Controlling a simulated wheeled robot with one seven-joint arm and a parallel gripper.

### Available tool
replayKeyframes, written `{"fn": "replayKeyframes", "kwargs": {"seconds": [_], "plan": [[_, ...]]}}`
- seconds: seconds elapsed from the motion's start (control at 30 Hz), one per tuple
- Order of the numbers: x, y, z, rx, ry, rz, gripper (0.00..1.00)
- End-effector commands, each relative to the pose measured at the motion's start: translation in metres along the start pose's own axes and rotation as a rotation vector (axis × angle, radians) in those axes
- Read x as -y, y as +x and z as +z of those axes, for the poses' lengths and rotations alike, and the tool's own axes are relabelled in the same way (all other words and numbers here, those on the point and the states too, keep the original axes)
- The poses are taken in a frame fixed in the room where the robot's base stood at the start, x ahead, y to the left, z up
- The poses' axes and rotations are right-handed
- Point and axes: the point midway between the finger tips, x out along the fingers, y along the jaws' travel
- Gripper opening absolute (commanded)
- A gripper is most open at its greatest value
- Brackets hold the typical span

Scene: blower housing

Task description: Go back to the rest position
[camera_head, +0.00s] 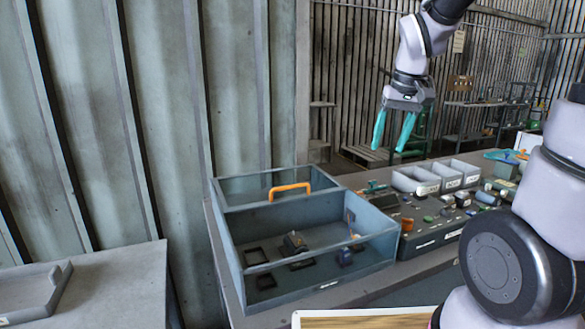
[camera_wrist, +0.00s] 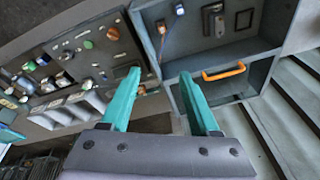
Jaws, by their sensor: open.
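My gripper (camera_head: 396,130) hangs in the air above the back of the workbench, its two teal fingers apart and nothing between them. In the wrist view my gripper (camera_wrist: 160,92) is also open and empty. The blower housing is a grey box (camera_head: 300,285) with clear walls and an orange handle (camera_head: 290,190) on its clear top panel. It stands on the bench, lower left of my gripper. Several small dark parts sit inside it. The wrist view shows the box (camera_wrist: 200,65) and the orange handle (camera_wrist: 223,72) beyond my fingers.
A dark panel (camera_head: 420,243) with several small parts stands right of the box, with labelled grey bins (camera_head: 415,181) behind it. A grey side table (camera_head: 110,290) is at lower left. A wooden board (camera_head: 365,321) lies at the front. The air around my gripper looks clear.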

Motion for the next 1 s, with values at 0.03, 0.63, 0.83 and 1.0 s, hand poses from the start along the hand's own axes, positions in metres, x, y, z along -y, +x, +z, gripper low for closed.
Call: {"fn": "replayKeyframes", "kwargs": {"seconds": [0.03,0.63,0.83,1.0], "plan": [[-0.002,-0.017,0.007,-0.039,0.031,-0.011,0.62],[-0.013,-0.115,0.088,-0.344,0.313,-0.146,0.62],[-0.013,-0.117,0.093,-0.356,0.328,-0.154,0.62],[-0.013,-0.117,0.092,-0.356,0.327,-0.153,0.62]]}}
